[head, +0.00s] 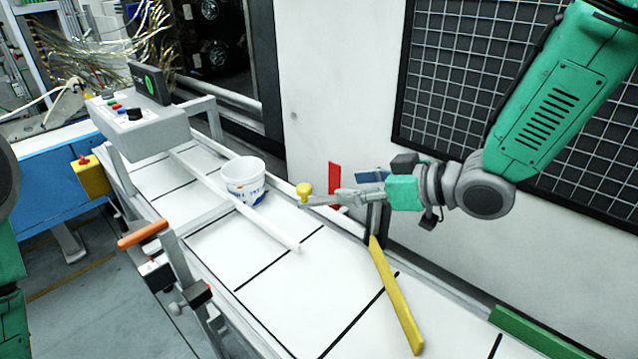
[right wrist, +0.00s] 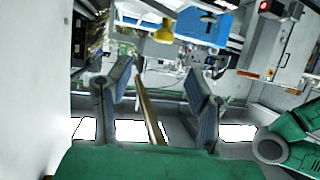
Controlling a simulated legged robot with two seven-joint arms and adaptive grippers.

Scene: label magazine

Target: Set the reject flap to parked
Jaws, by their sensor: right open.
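A long yellow bar (head: 397,295), which looks like the reject flap, slants over the white belt from a grey post (head: 375,218). A yellow knob (head: 304,189) is at the fingertips of my right gripper (head: 322,199) in the head view. A red plate (head: 334,177) and a blue plate (head: 372,174) stand near the gripper. My left gripper is out of view.
A white tub with blue print (head: 244,180) stands on the belt (head: 290,270) beside a pale guide rail (head: 250,215). A control box (head: 140,130) is at the far end. An orange handle (head: 142,233) stands on the near edge. A wall with a mesh panel (head: 470,90) borders the far side.

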